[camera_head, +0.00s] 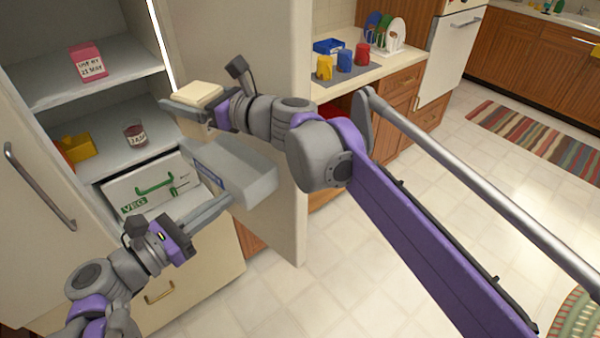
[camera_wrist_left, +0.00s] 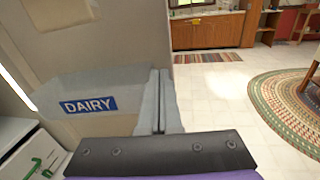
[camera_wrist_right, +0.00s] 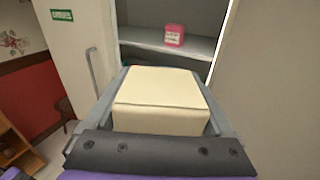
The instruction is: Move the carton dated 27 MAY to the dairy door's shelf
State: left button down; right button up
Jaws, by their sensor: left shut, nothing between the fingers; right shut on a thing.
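A cream carton (camera_head: 198,92) is held in my right gripper (camera_head: 190,112), in front of the open fridge; in the right wrist view the carton (camera_wrist_right: 160,88) sits between the two fingers. No date shows on its visible faces. A pink carton (camera_head: 88,63) with a printed date too small to read surely stands on the upper fridge shelf; it also shows in the right wrist view (camera_wrist_right: 174,36). The grey dairy door shelf (camera_head: 250,180) is on the open door, its blue DAIRY label clear in the left wrist view (camera_wrist_left: 90,105). My left gripper (camera_head: 224,203) is shut and empty beside this shelf.
A VEG drawer (camera_head: 125,200) with a green handle, a jam jar (camera_head: 135,135) and a yellow box (camera_head: 79,147) are in the lower fridge. The counter (camera_head: 385,72) beyond the door holds cups and a plate rack.

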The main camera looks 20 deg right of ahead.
aim_at(276, 162)
pick_arm(q)
jog(key=x, duration=1.4)
jog(key=shift+d+r, duration=0.2)
jog(key=shift+r, duration=0.05)
jog(key=x, duration=1)
jog(key=shift+s+r+n+h, duration=0.15)
jog(key=shift+r+n+h, duration=0.15)
jog(key=shift+r, duration=0.05)
jog(key=shift+d, duration=0.15)
jog(key=shift+s, duration=0.1)
